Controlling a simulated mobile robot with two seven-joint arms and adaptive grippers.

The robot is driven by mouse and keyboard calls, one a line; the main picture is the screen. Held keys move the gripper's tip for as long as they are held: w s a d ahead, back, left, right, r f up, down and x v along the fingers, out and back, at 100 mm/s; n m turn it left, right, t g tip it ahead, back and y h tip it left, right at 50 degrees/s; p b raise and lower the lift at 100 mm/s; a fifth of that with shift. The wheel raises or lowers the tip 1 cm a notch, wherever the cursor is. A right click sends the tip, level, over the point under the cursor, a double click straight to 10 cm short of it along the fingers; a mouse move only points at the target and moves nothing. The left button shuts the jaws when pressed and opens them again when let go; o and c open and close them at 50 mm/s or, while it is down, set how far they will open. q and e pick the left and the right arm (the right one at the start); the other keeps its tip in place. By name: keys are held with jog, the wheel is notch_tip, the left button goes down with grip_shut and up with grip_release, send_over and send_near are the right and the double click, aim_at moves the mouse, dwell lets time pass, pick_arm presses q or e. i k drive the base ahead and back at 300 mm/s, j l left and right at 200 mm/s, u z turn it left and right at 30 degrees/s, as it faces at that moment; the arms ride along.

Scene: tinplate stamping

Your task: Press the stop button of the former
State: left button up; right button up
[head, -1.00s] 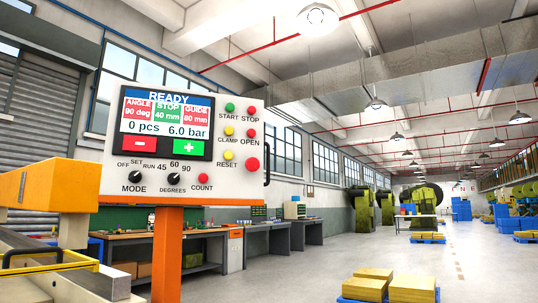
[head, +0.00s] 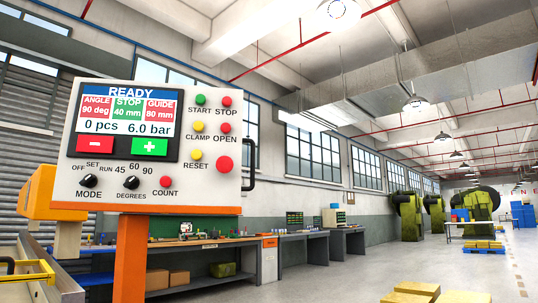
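The former's control panel (head: 150,185) stands on an orange post at the left in the head view. Its screen (head: 125,122) reads READY, 90 deg, 40 mm, 80 mm, 0 pcs and 6.0 bar. The red stop button (head: 227,101), labelled STOP, is at the panel's upper right. The green START button (head: 201,99) is just left of it. Neither gripper shows.
An orange machine part (head: 40,195) and a yellow frame with a black handle (head: 25,268) are at the left. A workbench (head: 205,255) stands behind the panel. Yellow boxes (head: 418,289) are at the bottom right. The floor (head: 390,260) to the right of the panel is mostly clear.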

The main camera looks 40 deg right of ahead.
aim_at(226, 101)
jog(key=l+z, duration=0.3)
jog(key=l, duration=1.55)
